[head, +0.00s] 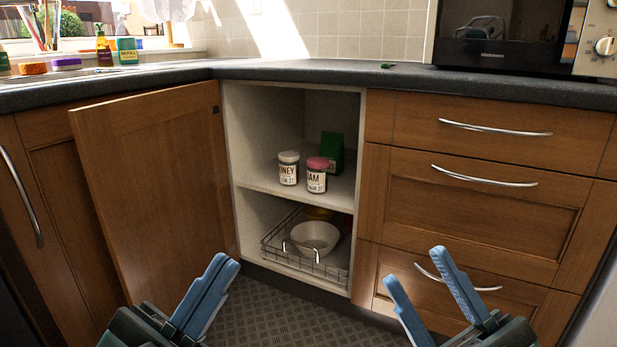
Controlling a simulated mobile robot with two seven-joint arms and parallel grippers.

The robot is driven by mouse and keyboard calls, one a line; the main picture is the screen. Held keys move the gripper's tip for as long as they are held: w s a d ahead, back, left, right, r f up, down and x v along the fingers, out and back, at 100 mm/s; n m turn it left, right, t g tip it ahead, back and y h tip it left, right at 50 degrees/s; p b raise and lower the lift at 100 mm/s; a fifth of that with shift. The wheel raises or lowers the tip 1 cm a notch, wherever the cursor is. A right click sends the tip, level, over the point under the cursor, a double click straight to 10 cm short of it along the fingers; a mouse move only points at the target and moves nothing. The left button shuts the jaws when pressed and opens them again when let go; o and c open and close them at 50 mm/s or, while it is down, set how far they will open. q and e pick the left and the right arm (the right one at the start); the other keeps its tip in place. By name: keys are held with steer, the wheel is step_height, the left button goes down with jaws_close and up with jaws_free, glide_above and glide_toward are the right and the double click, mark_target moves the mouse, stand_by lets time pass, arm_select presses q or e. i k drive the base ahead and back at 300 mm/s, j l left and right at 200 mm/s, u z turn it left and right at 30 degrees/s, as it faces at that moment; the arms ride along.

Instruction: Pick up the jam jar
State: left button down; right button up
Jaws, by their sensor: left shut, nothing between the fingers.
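The jam jar (317,178) has a pink lid and a white label reading "AM". It stands upright on the middle shelf (291,194) of the open corner cupboard, close to the right of a honey jar (288,170) with a pale lid. My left gripper (219,265) is shut and empty, low in front of the cupboard and left of the jars. My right gripper (413,266) is open and empty, low in front of the drawers and right of the jam jar. Neither gripper touches a jar.
The open cupboard door (155,185) stands left of the opening. A green packet (332,146) is behind the jam jar. Below, a wire basket (337,276) holds a white bowl (314,236). Drawers with metal handles (484,177) border the right. The floor (285,312) in front is clear.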

mark_target(317, 179)
steer(key=i+j+z, duration=0.15)
steer(key=j, duration=0.5)
steer(key=j+z, duration=0.2)
steer(key=j, duration=0.4)
